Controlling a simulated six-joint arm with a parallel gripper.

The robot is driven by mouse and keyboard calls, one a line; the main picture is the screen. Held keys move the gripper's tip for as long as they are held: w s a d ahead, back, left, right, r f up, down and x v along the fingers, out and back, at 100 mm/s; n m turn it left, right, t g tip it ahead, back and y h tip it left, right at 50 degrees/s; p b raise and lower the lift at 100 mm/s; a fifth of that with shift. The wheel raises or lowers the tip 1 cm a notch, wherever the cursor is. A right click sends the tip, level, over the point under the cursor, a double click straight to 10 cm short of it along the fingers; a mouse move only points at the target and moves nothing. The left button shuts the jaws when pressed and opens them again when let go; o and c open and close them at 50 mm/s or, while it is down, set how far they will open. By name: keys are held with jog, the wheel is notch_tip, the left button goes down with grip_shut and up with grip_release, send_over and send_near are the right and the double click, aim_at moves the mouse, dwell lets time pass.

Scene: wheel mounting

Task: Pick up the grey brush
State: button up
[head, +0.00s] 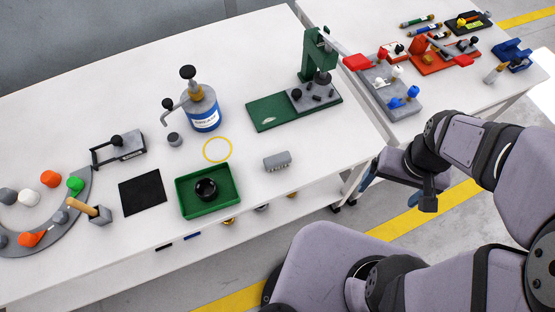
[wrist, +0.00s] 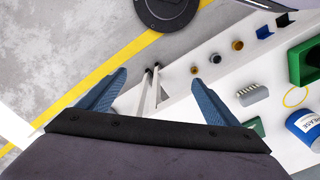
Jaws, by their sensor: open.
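The grey brush (head: 277,161) lies on the white table, right of the green tray and near the front edge. It also shows in the wrist view (wrist: 252,95), right of my gripper, with a row of dark bristles along one side. My gripper (wrist: 158,88) is open and empty, with its two blue fingers spread wide. In the head view my gripper (head: 367,178) is off to the right of the brush, beyond the table's right end, partly hidden by my wrist.
The green tray (head: 183,207) holds a black ring (head: 206,189). A yellow ring (head: 217,150) lies behind it, near the grease can (head: 202,112). A green press (head: 318,70) stands behind the brush. A second table (head: 400,118) with clamps is at the right. Bare tabletop surrounds the brush.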

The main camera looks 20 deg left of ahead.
jog(key=s+a+f+n+g+h, duration=0.1)
jog(key=s+a+f+n, duration=0.1)
jog(key=a, duration=0.2)
jog(key=s+a+f+n+g, duration=0.1)
jog(key=s+a+f+n, duration=0.1)
jog(key=a+n, duration=0.15)
jog(key=n+t+y, duration=0.1)
jog(key=n+t, duration=0.1)
jog(key=n, duration=0.1)
send_over(277, 158)
jog(key=shift+d+f, duration=0.1)
jog(key=shift+f, duration=0.8)
jog(key=shift+s+f+m, duration=0.1)
jog(key=shift+f+m, duration=0.05)
jog(key=shift+m, duration=0.2)
jog(key=shift+f+p, duration=1.15)
jog(key=shift+f, duration=2.4)
jog(key=c, duration=1.2)
